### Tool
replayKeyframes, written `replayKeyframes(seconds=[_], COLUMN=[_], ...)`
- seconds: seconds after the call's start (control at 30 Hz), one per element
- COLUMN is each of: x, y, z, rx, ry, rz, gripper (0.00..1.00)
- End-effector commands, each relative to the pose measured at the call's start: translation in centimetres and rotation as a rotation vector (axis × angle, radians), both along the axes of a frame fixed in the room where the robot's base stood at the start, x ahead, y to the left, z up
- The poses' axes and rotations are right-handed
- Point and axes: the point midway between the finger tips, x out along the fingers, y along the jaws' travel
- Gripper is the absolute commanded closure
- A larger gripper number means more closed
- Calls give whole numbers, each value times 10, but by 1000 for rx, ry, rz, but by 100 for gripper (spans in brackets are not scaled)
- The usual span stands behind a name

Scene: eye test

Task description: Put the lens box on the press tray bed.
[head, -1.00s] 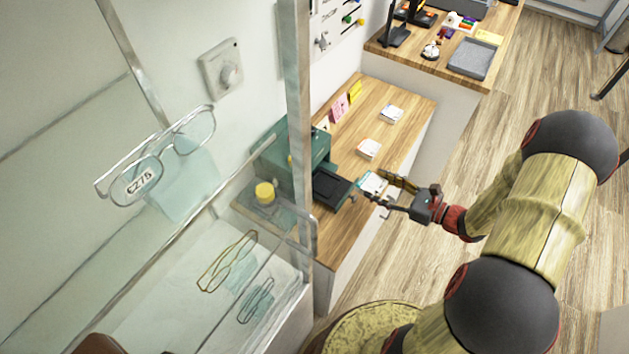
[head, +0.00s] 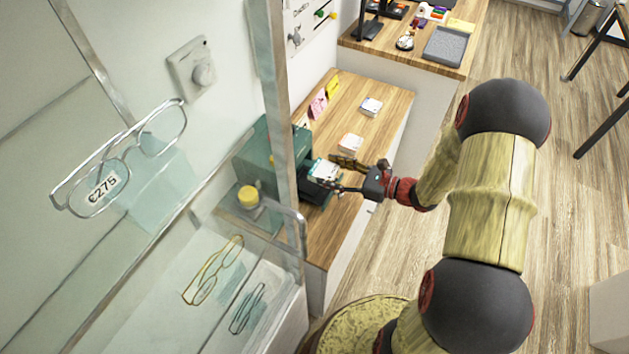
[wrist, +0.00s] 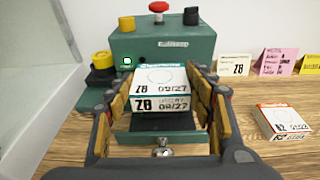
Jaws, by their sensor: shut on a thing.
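The lens box (wrist: 160,88) is white with a green top edge and reads Z8 09/27 in the wrist view. My gripper (wrist: 162,96) is shut on it, one finger on each side. In the head view my gripper (head: 334,172) holds the box (head: 323,170) at the front of the green press (head: 262,155). The dark press tray bed (head: 312,196) sticks out from the press. The box appears over the tray and covers much of it; whether it touches the bed I cannot tell. The tray's front knob (wrist: 162,152) shows below the box.
An orange-edged box (wrist: 283,121) lies to the right on the wooden counter. Another white box (head: 372,105) lies farther back. White, pink (wrist: 278,62) and yellow cards stand behind. A glass display pane with spectacles (head: 125,160) is at the left in the head view.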

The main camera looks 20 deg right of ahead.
Motion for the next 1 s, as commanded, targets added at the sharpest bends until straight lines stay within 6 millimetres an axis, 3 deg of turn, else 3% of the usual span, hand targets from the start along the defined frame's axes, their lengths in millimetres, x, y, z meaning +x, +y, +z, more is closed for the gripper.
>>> replayKeyframes(seconds=[0.23,0.33,0.57,0.8,1.0], x=[37,37,37,37,40], y=[39,37,37,36,39], z=[-2,-16,-29,-68,-71], rx=[1,1,1,1,0], ry=[-1,1,1,2,0], rz=[4,0,0,-1,-1], gripper=[71,75,75,75,75])
